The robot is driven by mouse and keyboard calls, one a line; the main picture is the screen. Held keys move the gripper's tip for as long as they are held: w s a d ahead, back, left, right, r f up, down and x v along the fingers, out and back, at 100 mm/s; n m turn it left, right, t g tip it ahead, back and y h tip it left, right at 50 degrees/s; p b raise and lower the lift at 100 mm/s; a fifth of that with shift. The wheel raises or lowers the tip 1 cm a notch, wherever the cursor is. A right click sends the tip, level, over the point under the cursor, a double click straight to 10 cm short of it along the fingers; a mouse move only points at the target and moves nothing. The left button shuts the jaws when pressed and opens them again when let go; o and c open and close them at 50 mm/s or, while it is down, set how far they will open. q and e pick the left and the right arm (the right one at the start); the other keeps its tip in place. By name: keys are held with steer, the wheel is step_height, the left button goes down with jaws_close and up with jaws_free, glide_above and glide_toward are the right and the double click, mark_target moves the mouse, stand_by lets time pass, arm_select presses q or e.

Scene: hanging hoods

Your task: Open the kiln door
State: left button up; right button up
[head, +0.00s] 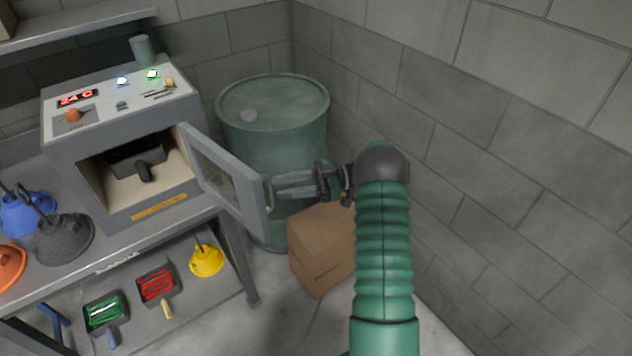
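The kiln (115,130) is a grey box with a slanted control panel on the bench at the left. Its door (226,180) stands open, swung out to the right on the kiln's right side, and the pale chamber shows with a dark object inside. My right gripper (275,187) is at the outer edge of the door, its fingers reaching left to the door's handle side. The handle is mostly hidden, and I cannot tell whether the fingers are closed on it. My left gripper is not in view.
A green drum (272,130) stands behind the door, and a cardboard box (322,250) sits below my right arm. Blue, dark and orange hoods (64,238) stand on the bench left of the kiln. A lower shelf holds trays and a yellow hood (206,261). A block wall closes the right.

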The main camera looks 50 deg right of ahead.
steer(key=v, duration=1.2)
steer(key=shift+b, duration=0.45)
steer(key=shift+w+f, duration=0.1)
